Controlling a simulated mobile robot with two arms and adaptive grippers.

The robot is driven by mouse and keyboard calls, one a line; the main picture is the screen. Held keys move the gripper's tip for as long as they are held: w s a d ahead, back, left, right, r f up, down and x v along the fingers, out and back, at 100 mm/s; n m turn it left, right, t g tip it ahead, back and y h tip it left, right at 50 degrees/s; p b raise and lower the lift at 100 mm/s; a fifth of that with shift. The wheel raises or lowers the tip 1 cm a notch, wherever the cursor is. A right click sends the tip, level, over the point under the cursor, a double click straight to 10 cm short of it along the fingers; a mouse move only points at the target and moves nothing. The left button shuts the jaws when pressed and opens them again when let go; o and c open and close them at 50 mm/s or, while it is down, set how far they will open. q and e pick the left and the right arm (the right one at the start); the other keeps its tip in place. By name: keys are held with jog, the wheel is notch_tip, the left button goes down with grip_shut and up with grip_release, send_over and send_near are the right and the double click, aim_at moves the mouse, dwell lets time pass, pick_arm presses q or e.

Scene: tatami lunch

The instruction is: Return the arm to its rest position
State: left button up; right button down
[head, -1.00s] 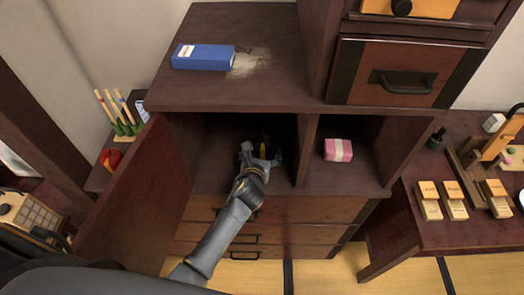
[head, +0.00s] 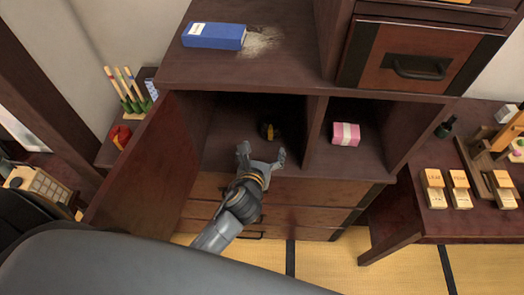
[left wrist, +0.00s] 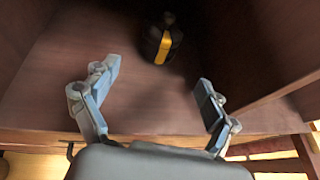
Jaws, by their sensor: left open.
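My left gripper (head: 261,158) is open and empty at the front edge of the cabinet's left compartment (head: 228,145). In the left wrist view its two fingers (left wrist: 157,95) are spread wide apart with nothing between them. A dark round object with a yellow band (head: 267,131) stands inside that compartment, beyond the fingertips and apart from them. It also shows in the left wrist view (left wrist: 163,42), partly in shadow. My left arm reaches up from the bottom of the head view. My right gripper is not in view.
The open cabinet door (head: 145,175) stands left of my arm. A pink box (head: 345,134) sits in the right compartment. A blue box (head: 213,36) lies on top. Closed drawers (head: 285,192) are below. A side table (head: 400,225) with wooden blocks is at right.

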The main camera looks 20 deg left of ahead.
pick_arm(q)
jog(key=shift+s+r, duration=0.25)
jog(key=shift+s, duration=0.3)
